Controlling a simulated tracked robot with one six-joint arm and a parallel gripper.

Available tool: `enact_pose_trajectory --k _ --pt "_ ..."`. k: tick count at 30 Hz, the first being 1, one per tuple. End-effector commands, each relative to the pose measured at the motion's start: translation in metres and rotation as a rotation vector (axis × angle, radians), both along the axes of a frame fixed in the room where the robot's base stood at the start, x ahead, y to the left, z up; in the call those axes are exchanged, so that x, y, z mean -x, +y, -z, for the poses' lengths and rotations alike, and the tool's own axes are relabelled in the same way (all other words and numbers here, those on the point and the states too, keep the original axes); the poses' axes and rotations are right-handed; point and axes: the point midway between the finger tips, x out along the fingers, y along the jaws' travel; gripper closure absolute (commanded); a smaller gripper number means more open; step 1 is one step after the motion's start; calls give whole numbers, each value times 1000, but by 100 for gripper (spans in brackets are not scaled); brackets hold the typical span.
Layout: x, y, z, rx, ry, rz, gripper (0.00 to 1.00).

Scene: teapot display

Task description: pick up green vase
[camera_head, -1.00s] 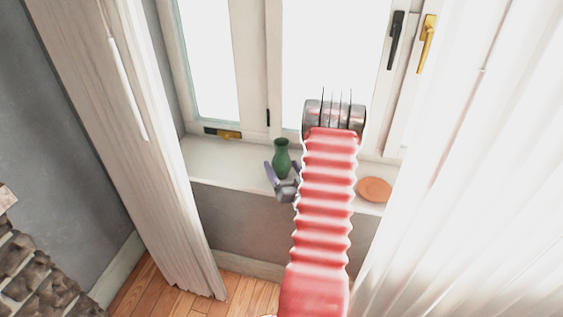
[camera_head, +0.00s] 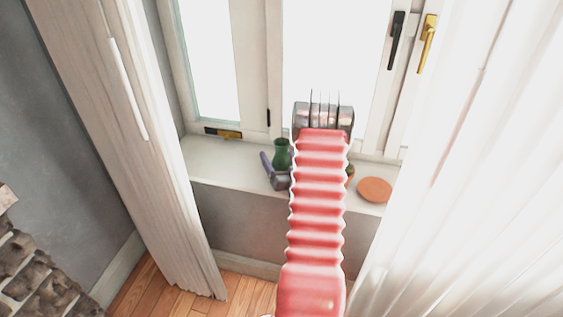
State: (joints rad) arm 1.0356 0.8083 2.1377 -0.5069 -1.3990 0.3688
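The green vase (camera_head: 282,157) stands upright on the white window sill, left of my red ribbed arm. Its lower right part is hidden by my gripper and arm. My gripper (camera_head: 277,165) is purple-grey and sits low in front of the vase. Its left finger is spread out to the left of the vase, with a small gap between them. The right finger is mostly hidden behind my arm. The gripper looks open, with nothing held; whether it touches the vase cannot be told.
An orange round plate-like thing (camera_head: 374,190) lies on the sill (camera_head: 222,165) at the right. A small brownish-green thing (camera_head: 350,172) peeks out beside my arm. The window stands behind, with curtains (camera_head: 130,130) on both sides. The sill left of the vase is clear.

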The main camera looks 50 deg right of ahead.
Motion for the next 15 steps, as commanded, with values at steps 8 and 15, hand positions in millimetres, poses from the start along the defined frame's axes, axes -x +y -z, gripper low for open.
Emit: enact_pose_trajectory --k 8,15 --pt "0 0 0 0 0 0 24" --pt "0 0 0 0 0 0 36"
